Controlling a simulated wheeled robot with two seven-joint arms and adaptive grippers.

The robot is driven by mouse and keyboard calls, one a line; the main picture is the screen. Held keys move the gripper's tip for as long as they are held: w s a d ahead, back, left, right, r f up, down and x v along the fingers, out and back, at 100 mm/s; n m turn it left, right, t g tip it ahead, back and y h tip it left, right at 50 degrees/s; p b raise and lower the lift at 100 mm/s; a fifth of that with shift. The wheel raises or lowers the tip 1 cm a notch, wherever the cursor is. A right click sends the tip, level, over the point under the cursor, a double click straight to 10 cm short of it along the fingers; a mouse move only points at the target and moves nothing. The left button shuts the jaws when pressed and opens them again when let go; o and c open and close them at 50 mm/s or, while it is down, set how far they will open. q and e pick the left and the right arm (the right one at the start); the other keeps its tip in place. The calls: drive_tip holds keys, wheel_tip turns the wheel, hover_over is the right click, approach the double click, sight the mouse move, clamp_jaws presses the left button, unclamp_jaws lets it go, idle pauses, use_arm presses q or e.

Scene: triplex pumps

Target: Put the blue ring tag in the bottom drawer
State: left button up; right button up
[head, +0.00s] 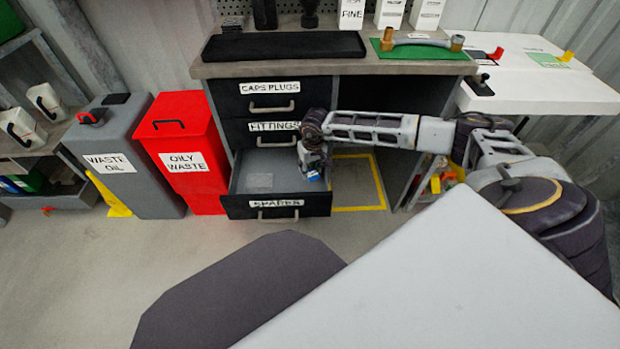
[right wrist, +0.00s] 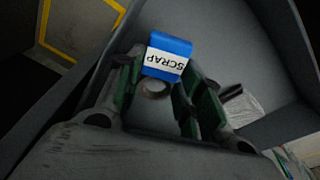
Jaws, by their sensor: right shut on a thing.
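The blue ring tag (right wrist: 168,57) has a white label reading SCRAP and a ring at its lower end. It sits between the fingers of my right gripper (right wrist: 155,88), which is shut on it. In the head view the tag (head: 312,176) is a small blue patch below the right gripper (head: 313,166). The bottom drawer (head: 236,206), labelled SPARES, is pulled open. The gripper and tag are over the drawer's right side; the wrist view shows the grey drawer floor (right wrist: 215,45) beyond the tag. My left gripper is not in view.
The FITTINGS drawer (head: 250,131) and CAPS PLUGS drawer (head: 240,95) above are closed. A red oily waste bin (head: 184,160) stands left of the cabinet. Yellow floor marking (head: 380,180) lies right of the drawer.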

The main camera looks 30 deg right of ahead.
sight(310, 171)
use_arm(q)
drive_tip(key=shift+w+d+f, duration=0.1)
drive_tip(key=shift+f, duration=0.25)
use_arm(e)
drive_tip(key=shift+f, duration=0.6)
drive_tip(key=shift+f+b, duration=0.3)
drive_tip(key=shift+f, duration=0.15)
drive_tip(key=shift+f+b, duration=0.35)
drive_tip(key=shift+f, duration=0.95)
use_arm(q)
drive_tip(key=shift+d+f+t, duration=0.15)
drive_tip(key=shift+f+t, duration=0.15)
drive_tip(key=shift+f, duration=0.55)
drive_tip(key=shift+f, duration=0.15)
use_arm(e)
drive_tip(key=shift+f, duration=0.1)
